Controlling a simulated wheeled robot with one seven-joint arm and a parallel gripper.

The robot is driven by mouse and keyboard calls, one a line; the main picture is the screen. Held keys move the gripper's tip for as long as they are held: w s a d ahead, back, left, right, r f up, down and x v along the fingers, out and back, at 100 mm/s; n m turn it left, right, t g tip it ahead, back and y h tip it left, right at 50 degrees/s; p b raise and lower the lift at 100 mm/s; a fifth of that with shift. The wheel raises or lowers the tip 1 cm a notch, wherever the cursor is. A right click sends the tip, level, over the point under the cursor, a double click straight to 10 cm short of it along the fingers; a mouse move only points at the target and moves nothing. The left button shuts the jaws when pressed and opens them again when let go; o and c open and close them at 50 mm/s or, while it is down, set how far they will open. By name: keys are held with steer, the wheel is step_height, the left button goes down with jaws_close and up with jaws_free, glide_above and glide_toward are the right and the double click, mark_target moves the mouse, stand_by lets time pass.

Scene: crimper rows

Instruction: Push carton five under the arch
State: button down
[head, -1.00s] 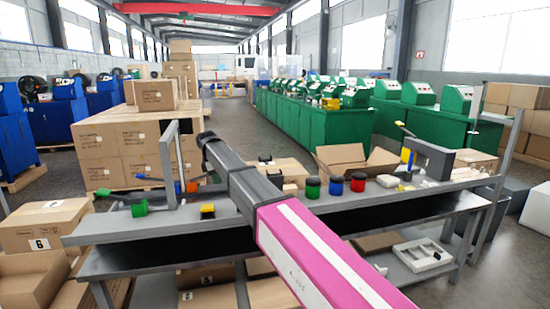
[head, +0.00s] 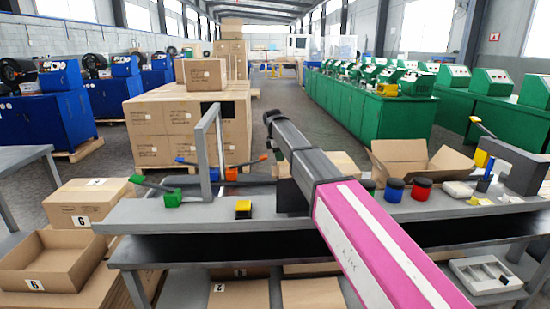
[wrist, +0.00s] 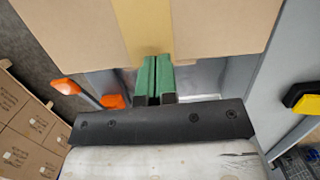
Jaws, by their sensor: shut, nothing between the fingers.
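A brown carton with a tape strip (wrist: 215,25) fills the top of the wrist view. Its number does not show there, so I cannot tell whether it is carton five. My gripper (wrist: 157,72) is shut and empty, its green fingertips at the carton's edge; I cannot tell whether they touch. In the head view my arm hides the gripper. Part of a carton (head: 343,163) shows behind the arm on the grey bench (head: 160,212). A grey upright frame, seemingly the arch (head: 216,130), stands on the bench left of the arm.
A green-based lever tool (head: 172,198), an orange-handled tool (wrist: 75,90) and a yellow-black block (head: 243,208) are near the frame. Blue (head: 395,190) and red (head: 422,189) jars and an open carton (head: 415,165) lie right. A carton marked 6 (head: 82,203) sits left of the bench.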

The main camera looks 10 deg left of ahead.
steer(key=w+d, duration=0.1)
steer(key=d, duration=0.5)
steer(key=w+d, duration=0.2)
steer(key=d, duration=0.4)
steer(key=w+d+f, duration=0.1)
steer(key=w+d, duration=0.1)
steer(key=d, duration=0.4)
steer(key=shift+w+d, duration=0.15)
steer(key=shift+w, duration=0.1)
steer(key=shift+s+f, duration=0.1)
steer(key=shift+f, duration=0.25)
